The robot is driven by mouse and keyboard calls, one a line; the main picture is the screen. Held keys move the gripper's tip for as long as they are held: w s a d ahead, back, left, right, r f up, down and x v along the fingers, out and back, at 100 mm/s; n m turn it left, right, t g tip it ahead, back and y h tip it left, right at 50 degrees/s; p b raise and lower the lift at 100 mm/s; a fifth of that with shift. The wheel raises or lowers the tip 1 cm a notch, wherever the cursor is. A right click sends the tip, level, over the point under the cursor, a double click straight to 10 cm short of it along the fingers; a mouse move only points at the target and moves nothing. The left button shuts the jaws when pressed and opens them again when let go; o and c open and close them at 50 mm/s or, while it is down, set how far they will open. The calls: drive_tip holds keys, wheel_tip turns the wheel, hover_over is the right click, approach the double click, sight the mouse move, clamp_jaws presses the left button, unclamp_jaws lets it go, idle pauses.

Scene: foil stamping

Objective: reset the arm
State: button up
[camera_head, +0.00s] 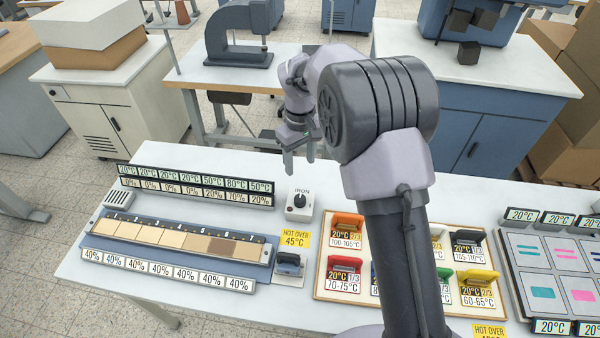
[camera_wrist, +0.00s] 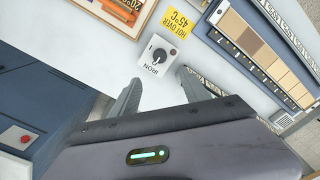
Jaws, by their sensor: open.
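My gripper (camera_head: 300,157) hangs over the far edge of the white work table (camera_head: 100,258), behind the iron knob box. Its two fingers are apart with nothing between them, and they also show in the wrist view (camera_wrist: 155,98). The small white box with a black knob, marked IRON (camera_head: 299,203), stands on the table just in front of the fingers. It also shows in the wrist view (camera_wrist: 159,56), ahead of the fingertips and apart from them. My arm covers part of the stamp tray (camera_head: 322,285).
A strip holder (camera_head: 175,238) with tan swatches lies at left, with a small dark iron (camera_head: 289,262) beside it. Coloured stamps stand in the tray. A panel of pink and teal samples (camera_head: 560,270) is at right. A blue cabinet (camera_head: 500,150) stands behind the table.

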drive_tip(key=shift+r, duration=0.45)
drive_tip(key=s+d+r+m+t+b, duration=0.1)
drive_tip(key=s+d+r+m+b, duration=0.15)
drive_tip(key=s, duration=0.25)
drive_tip(key=s+d+r+m+t+y+b, duration=0.1)
drive_tip(key=s+r+b, duration=0.2)
drive_tip(key=s, duration=0.2)
drive_tip(key=s+d+r+m+t+b, duration=0.1)
drive_tip(key=s+d+r+m+b, duration=0.1)
drive_tip(key=s+r+b, duration=0.15)
drive_tip(key=s+d+f+m+t+b, duration=0.1)
drive_tip(key=s+f+m+b, duration=0.1)
drive_tip(key=s, duration=0.6)
drive_tip(key=s+d+f+m+t+y+b, duration=0.1)
drive_tip(key=s+f+m+b, duration=0.2)
drive_tip(key=s, duration=0.6)
drive_tip(key=shift+s+f+m+t, duration=0.3)
drive_tip(key=shift+f+m+t, duration=0.1)
drive_tip(key=shift+f+m, duration=0.1)
